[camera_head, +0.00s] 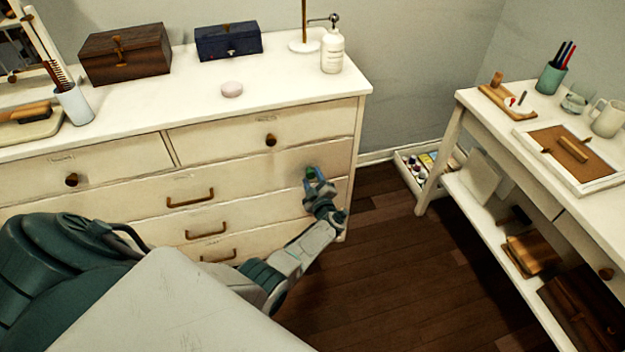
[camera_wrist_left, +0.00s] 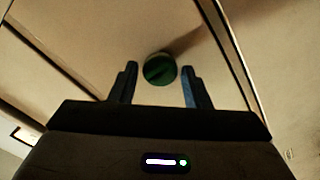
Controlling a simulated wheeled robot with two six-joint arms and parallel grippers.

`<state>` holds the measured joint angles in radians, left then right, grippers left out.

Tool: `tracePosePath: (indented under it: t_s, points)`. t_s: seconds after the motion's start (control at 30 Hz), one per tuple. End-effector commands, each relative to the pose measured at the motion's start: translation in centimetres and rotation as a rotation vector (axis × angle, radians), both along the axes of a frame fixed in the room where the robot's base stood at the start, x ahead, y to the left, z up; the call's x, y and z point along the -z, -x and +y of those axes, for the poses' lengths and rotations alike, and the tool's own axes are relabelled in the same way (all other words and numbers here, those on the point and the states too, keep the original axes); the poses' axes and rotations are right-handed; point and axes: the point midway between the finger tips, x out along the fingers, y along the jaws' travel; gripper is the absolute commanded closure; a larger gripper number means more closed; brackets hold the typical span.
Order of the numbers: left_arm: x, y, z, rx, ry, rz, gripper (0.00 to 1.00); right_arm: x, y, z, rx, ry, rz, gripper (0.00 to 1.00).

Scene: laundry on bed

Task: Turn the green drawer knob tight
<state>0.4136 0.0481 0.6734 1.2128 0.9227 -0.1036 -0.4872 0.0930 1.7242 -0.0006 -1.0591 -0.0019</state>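The green knob (camera_head: 311,173) sits on the right part of a drawer front of the white dresser (camera_head: 235,165). In the left wrist view the knob (camera_wrist_left: 160,69) is round and dark green, lying between and just beyond the fingertips. My left gripper (camera_head: 317,182) is at the knob, its fingers open on either side. In the wrist view the left gripper (camera_wrist_left: 159,80) shows a gap between each finger and the knob. My right gripper is not in view.
Wooden floor (camera_head: 385,260) lies clear between.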

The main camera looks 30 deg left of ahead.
Motion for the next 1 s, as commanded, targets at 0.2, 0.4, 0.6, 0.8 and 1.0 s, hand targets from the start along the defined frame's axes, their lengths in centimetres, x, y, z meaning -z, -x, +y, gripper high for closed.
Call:
tracePosePath:
  t_s: [0.2, 0.4, 0.6, 0.8, 1.0]
  points:
    - [0.0, 0.0, 0.0, 0.000, 0.001, -0.001, 0.44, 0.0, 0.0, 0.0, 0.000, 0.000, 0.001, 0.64]
    - [0.0, 0.3, -0.4, 0.000, 0.001, -0.001, 0.44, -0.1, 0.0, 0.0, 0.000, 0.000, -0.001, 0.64]
    - [0.0, 2.4, -2.8, 0.002, 0.003, 0.000, 0.44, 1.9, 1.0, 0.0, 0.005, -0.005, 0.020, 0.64]
    - [0.1, 5.1, -5.9, 0.001, 0.002, 0.001, 0.44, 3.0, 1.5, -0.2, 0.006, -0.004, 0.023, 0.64]
    - [0.1, 6.6, -7.8, 0.000, 0.002, 0.000, 0.44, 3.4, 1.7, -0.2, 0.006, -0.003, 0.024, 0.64]
